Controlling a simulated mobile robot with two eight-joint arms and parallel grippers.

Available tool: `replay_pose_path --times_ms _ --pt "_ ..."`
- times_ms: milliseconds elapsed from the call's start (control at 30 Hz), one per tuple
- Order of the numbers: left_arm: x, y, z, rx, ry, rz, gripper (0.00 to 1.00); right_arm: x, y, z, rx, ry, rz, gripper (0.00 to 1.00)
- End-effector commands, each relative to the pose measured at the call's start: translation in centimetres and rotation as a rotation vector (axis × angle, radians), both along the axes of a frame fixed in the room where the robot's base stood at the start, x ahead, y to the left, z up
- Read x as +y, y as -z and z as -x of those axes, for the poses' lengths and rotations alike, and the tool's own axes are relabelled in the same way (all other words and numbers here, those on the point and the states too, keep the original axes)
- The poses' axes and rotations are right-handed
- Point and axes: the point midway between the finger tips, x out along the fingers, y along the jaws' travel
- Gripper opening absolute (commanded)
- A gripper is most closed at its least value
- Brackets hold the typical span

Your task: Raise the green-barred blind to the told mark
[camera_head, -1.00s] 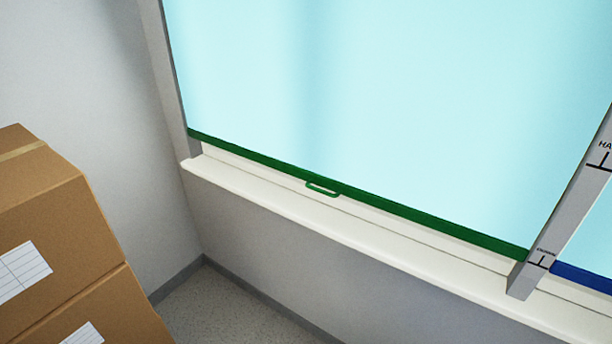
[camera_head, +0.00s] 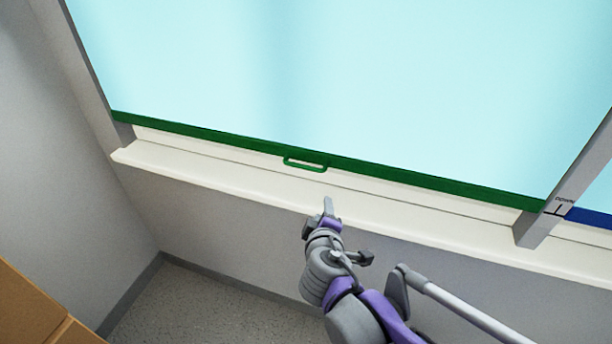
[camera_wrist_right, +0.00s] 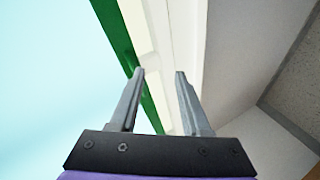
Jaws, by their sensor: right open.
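The light-blue blind (camera_head: 340,80) hangs low, with a green bar (camera_head: 420,186) along its bottom edge just above the white sill. A green loop handle (camera_head: 305,163) sits near the middle of the bar. My right gripper (camera_head: 328,205) is below the handle, in front of the sill and apart from the handle. In the right wrist view my right gripper (camera_wrist_right: 160,75) is open and empty, with the green bar (camera_wrist_right: 125,50) beyond its left finger. The handle is not clear in that view. My left gripper is not in view.
A white sill (camera_head: 200,180) runs under the blind. A grey post (camera_head: 585,165) stands at the right, with a blue bar (camera_head: 590,217) beyond it. Cardboard boxes (camera_head: 35,310) are at the lower left. Bare floor (camera_head: 210,300) shows below the sill.

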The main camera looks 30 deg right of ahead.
Motion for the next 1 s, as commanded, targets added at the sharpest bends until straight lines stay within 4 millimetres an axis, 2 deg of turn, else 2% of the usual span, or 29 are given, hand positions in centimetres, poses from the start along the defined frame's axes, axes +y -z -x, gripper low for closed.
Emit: replay_pose_path --times_ms 33,100,300,467,800,1000 --pt "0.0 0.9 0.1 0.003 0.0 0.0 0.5 0.0 -0.4 -1.4 -0.013 -0.043 0.088 0.47" --pt "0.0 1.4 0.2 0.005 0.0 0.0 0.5 0.2 -1.4 -3.0 -0.026 -0.099 0.193 0.47" --pt "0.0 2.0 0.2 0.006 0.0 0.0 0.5 0.9 -2.6 -5.3 -0.037 -0.189 0.356 0.47" --pt "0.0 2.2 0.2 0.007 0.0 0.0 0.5 0.4 -2.6 -6.6 -0.036 -0.198 0.376 0.47" --pt "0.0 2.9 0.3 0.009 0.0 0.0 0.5 -2.3 -1.5 -11.9 -0.036 -0.197 0.374 0.47" --pt "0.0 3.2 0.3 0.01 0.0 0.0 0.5 -3.4 -1.1 -14.1 -0.036 -0.197 0.374 0.47"
